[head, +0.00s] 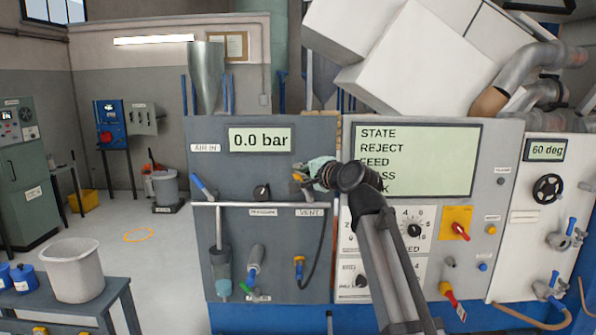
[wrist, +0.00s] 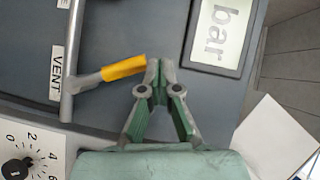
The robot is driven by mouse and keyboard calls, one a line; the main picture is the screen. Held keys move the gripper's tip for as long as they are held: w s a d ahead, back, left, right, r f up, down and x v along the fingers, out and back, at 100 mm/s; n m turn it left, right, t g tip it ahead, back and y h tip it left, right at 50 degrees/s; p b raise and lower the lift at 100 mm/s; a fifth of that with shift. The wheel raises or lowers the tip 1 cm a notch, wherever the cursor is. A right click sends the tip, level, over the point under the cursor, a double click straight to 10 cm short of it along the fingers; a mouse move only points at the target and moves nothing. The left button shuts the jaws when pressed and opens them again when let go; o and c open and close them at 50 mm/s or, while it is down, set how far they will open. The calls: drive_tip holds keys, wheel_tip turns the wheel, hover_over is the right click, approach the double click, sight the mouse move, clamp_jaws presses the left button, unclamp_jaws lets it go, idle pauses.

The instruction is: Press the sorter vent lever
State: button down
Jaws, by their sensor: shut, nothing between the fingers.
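The vent lever has a yellow grip (wrist: 123,68) and a grey metal arm in the wrist view, beside the VENT label (wrist: 57,76). In the head view its yellow end (head: 298,177) shows just above the VENT label (head: 310,212), partly hidden by my gripper. My gripper (wrist: 158,65) is shut and empty. Its fingertips are right beside the free end of the yellow grip; I cannot tell whether they touch it. In the head view my gripper (head: 303,176) is in front of the grey panel, its fingers small and partly hidden.
A rail (head: 240,204) runs across the grey panel (head: 225,250) below the pressure display (head: 260,139), which reads 0.0 bar. A blue-handled valve (head: 202,186) and a black knob (head: 262,192) are to the left. The white sorter panel (head: 490,200) is to the right.

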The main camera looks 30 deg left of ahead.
drive_tip(key=shift+s+a+f, duration=0.15)
drive_tip(key=shift+s+a, duration=0.05)
drive_tip(key=shift+a, duration=0.25)
idle(0.3)
drive_tip(key=s+d+r+b, duration=0.2)
drive_tip(key=s+d+r, duration=0.3)
drive_tip(key=d, duration=0.5)
drive_tip(key=shift+s+r+b, duration=0.15)
drive_tip(key=shift+r+b, duration=0.15)
drive_tip(key=shift+r, duration=0.55)
